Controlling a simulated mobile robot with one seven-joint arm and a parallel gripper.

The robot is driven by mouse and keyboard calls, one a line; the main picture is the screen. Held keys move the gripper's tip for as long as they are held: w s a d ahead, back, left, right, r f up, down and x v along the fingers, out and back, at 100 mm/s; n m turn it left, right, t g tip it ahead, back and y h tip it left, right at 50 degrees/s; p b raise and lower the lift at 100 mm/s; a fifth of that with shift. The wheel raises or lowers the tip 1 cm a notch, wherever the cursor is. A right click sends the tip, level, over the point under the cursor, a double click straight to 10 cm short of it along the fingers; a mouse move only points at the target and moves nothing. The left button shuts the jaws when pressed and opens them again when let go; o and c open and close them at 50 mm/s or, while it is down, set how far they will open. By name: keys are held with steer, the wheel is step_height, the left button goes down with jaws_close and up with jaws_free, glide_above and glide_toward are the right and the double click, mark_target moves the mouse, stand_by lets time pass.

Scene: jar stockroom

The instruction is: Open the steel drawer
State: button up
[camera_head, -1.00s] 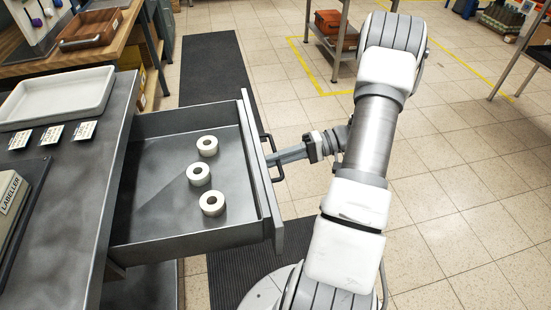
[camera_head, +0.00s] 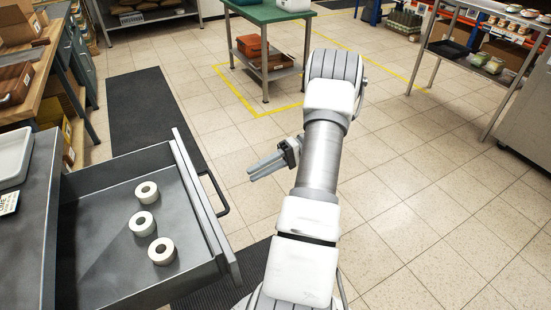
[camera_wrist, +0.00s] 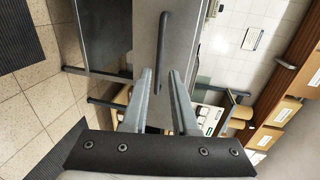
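The steel drawer (camera_head: 110,262) is pulled well out of the grey bench at the left, its inside showing. Three white tape rolls lie in it: a far one (camera_head: 138,193), a middle one (camera_head: 133,226) and a near one (camera_head: 153,258). Its dark bar handle (camera_head: 219,196) is on the drawer front (camera_head: 197,205). My gripper (camera_head: 251,174) is to the right of the handle, apart from it and empty. In the wrist view my two fingers (camera_wrist: 161,80) are spread, and the handle (camera_wrist: 162,45) shows beyond and between them.
The bench top (camera_head: 28,225) bears a white tray (camera_head: 12,158) at the left. A green table (camera_head: 268,12) stands at the back and a metal shelf rack (camera_head: 480,55) at the right. A dark mat (camera_head: 150,110) lies behind the drawer. The tiled floor at right is clear.

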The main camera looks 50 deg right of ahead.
steer(key=v, duration=0.5)
steer(key=shift+s+d, duration=0.1)
steer(key=shift+d, duration=0.25)
